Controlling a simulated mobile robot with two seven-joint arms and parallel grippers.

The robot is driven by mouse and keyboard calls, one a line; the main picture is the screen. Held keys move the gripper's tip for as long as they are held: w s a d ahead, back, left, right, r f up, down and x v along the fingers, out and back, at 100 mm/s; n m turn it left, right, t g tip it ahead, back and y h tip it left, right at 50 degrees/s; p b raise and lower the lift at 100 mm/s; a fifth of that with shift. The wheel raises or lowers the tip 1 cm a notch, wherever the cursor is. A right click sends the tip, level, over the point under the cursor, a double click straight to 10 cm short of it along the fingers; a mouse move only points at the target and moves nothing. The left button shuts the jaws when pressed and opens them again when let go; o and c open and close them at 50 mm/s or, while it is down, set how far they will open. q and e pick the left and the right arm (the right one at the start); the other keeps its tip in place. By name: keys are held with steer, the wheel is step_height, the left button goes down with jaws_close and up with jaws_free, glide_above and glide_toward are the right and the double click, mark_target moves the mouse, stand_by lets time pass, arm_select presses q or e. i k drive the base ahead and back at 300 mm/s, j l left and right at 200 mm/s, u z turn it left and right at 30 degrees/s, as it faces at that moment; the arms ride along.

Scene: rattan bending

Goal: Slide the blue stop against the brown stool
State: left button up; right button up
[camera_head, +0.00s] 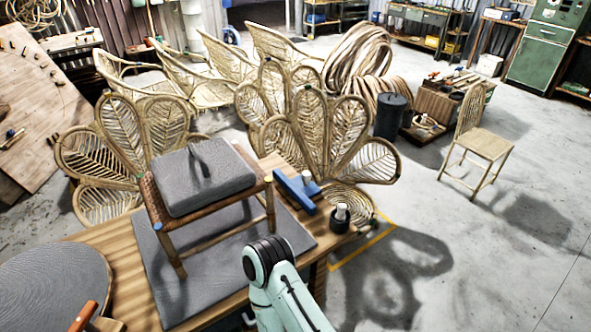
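The brown stool (160,208) stands on a grey mat (160,285) on the wooden table, with a grey block (215,185) with a dark handle on its seat. The blue stop (293,192) is a long blue bar with a paler block at its right side. It lies on the table just right of the stool's right legs. I cannot tell whether it touches them. A pale green arm link of mine with a black joint ring rises from the bottom, in front of the mat's right edge. Neither gripper shows.
A black cup (340,220) with a white top stands at the table's right corner. A round grey disc (55,290) and an orange-handled tool (83,317) are at the left. Rattan chair backs (345,140) crowd behind the table. The floor at right is open around a chair (485,145).

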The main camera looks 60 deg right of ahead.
mark_target(301, 187)
steer(key=k+l+u, duration=0.15)
steer(key=l, duration=0.15)
steer(key=k+l+u, duration=0.15)
steer(key=l, duration=0.2)
steer(key=k+l+u, duration=0.15)
steer(key=l, duration=0.15)
steer(key=k+l, duration=0.3)
steer(key=l, duration=0.15)
steer(key=k+l+u, duration=0.15)
steer(key=k+l, duration=0.15)
steer(key=l, duration=0.15)
